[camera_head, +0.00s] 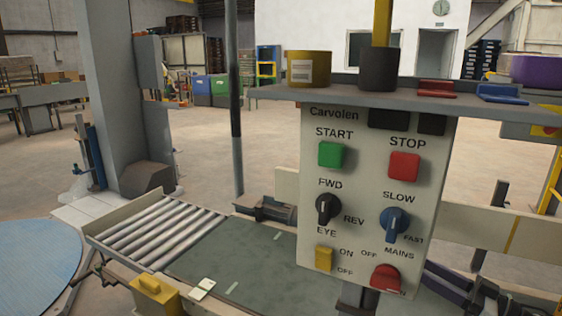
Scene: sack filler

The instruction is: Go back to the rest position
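Neither of my grippers can be made out in the head view. A control panel (345,255) stands close in front, right of centre. It carries a green START button (330,154), a red STOP button (404,165), a black FWD/REV knob (327,209), a blue SLOW/FAST knob (394,222), a yellow EYE switch (324,258) and a red MAINS switch (385,278). The exact switch settings are hard to tell.
A shelf (350,94) above the panel holds a yellow tape roll (308,68) and a dark cup (379,69). A roller conveyor (160,238) joins a green belt (235,262) behind the panel. A blue round table (38,262) is at left; open floor lies beyond.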

